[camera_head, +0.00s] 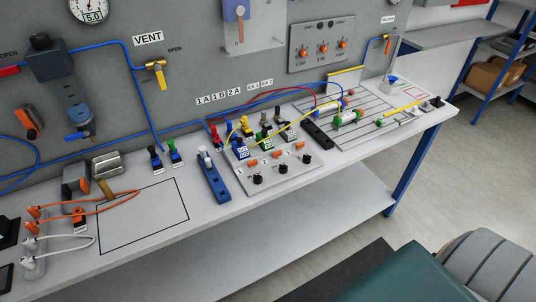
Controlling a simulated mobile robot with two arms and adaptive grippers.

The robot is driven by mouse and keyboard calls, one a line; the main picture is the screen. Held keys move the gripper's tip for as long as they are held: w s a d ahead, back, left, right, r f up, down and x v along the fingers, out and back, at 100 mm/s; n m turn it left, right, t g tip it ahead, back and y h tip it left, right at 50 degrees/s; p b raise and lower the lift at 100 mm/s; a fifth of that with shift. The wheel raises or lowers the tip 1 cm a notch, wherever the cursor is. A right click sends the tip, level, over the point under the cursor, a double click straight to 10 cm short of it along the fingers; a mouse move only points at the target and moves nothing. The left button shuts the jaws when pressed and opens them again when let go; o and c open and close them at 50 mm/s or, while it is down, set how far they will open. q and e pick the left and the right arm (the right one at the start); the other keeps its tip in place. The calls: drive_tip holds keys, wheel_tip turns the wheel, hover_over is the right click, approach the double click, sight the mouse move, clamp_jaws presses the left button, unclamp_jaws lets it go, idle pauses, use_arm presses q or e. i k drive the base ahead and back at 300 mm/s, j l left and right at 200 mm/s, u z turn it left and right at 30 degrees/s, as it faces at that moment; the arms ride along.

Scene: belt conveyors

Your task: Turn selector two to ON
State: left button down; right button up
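A grey panel (298,60) on the back wall carries a row of three small orange selectors, with small labels beneath and two round fittings above. The middle orange selector (323,48) stands between the other two; its label is too small to read surely, and I cannot tell its setting. A grey board (262,188) on the bench also has three black knobs, the middle one (283,169) among them. I cannot tell from the picture which row holds selector two. Neither of my grippers is in view.
The bench (205,213) runs along the wall. Coloured connectors and looping blue, red and yellow cables crowd its middle. A yellow-handled VENT valve (158,68) is on the wall at left. An outlined rectangle (140,220) on the bench is mostly clear. Shelves (480,55) stand at right.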

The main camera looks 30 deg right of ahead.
sight(283, 169)
drive_tip(key=z, duration=0.95)
drive_tip(key=l+u, duration=0.2)
drive_tip(key=l, duration=0.2)
drive_tip(key=k+l+u, duration=0.2)
drive_tip(key=l, duration=0.2)
drive_tip(key=i, duration=0.05)
